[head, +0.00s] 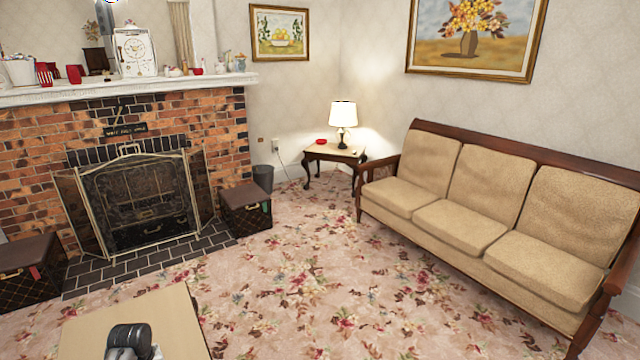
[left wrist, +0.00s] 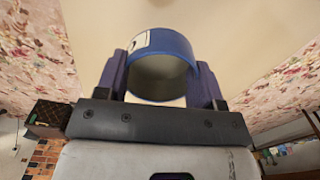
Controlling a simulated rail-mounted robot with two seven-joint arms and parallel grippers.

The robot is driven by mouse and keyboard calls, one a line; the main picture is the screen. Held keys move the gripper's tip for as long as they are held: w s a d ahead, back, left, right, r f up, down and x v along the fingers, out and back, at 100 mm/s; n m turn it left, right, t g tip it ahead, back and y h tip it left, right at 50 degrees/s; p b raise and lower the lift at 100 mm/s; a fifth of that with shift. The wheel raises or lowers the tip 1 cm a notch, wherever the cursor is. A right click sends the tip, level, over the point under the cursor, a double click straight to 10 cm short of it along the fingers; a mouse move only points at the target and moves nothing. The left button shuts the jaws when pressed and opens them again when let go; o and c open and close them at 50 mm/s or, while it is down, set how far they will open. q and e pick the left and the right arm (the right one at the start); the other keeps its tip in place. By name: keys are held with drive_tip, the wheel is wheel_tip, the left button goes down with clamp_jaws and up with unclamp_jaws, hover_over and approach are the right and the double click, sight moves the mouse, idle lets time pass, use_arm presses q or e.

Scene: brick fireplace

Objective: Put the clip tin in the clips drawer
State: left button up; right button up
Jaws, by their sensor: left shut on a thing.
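The clip tin (left wrist: 178,44) looks like a short, round blue tin with a white label and a grey inside, in the left wrist view. My left gripper (left wrist: 161,78) is shut on it, with one dark finger on each side. The tin is in front of a plain beige top (left wrist: 220,25); I cannot tell whether it touches that top. A beige top (head: 165,320) also shows at the bottom left of the head view, partly covered by a dark grey part of mine. The tin cannot be made out there. No drawer labelled for clips shows. My right gripper is not in view.
A brick fireplace (head: 50,125) with a folding screen (head: 75,200) stands at the left, flanked by brown trunks (head: 245,212). A sofa (head: 465,225) stands at the right. A side table (head: 330,153) with a lamp is in the corner. The floral carpet (head: 330,290) between is clear.

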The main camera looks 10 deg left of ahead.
use_arm(q)
drive_tip(key=w+d+r+n, duration=0.1)
drive_tip(key=w+d+r, duration=0.1)
drive_tip(key=d+r, duration=0.75)
drive_tip(key=s+d+r+m+p, duration=0.5)
drive_tip(key=d+r, duration=0.5)
drive_tip(key=d, duration=0.1)
drive_tip(key=s+d+r+m+p, duration=0.4)
drive_tip(key=s+d+r+m, duration=0.15)
drive_tip(key=d+r, duration=0.45)
drive_tip(key=s+r+p, duration=0.3)
drive_tip(key=r+p, duration=1.3)
drive_tip(key=s+r+p, duration=0.3)
drive_tip(key=r+p, duration=1.2)
drive_tip(key=r, duration=0.2)
drive_tip(key=s+r+p, duration=0.3)
drive_tip(key=r+p, duration=1.3)
drive_tip(key=shift+d+r+p, duration=0.15)
drive_tip(key=shift+r+p, duration=0.05)
drive_tip(key=shift+p, duration=0.15)
drive_tip(key=shift+m, duration=0.25)
